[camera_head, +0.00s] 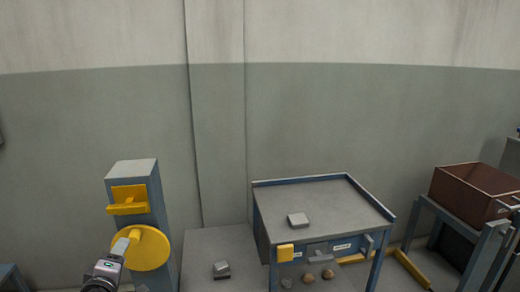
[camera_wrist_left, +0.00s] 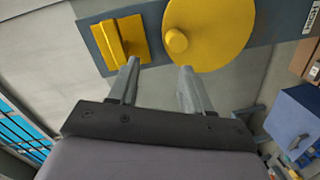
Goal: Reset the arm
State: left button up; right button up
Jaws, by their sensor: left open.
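My left gripper (camera_head: 126,243) is at the lower left of the head view, in front of a blue-grey post (camera_head: 138,170). The post carries a yellow plate with a bar handle (camera_head: 128,200) and, below it, a round yellow disc (camera_head: 152,255) with a knob. In the left wrist view my left gripper (camera_wrist_left: 158,68) has its two fingers apart with nothing between them. The yellow disc (camera_wrist_left: 215,40) with its knob (camera_wrist_left: 176,41) is just beyond the right finger, and the yellow plate (camera_wrist_left: 120,40) is beyond the left one. Contact cannot be told. My right gripper does not show.
A blue-framed table (camera_head: 345,205) holds a small grey block (camera_head: 298,220); several roundish lumps (camera_head: 308,277) lie under its front edge. A low grey surface (camera_head: 205,245) stands left of it. A brown box (camera_head: 475,190) sits on a stand at the right.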

pick_arm(q)
jog(key=s+d+f+m+g+h, duration=0.1)
jog(key=s+d+f+m, duration=0.4)
jog(key=s, duration=0.5)
jog(key=s+d+f+m+g+h, duration=0.2)
jog(key=s+d+f+m, duration=0.4)
jog(key=s, duration=0.4)
jog(key=s+d+f+m+g+h, duration=0.2)
jog(key=s+d+f+m, duration=0.3)
jog(key=s, duration=0.5)
jog(key=shift+d+f+m+g, duration=0.15)
jog(key=shift+f+m+g, duration=0.35)
jog(key=shift+f+m, duration=0.55)
jog(key=shift+r, duration=0.2)
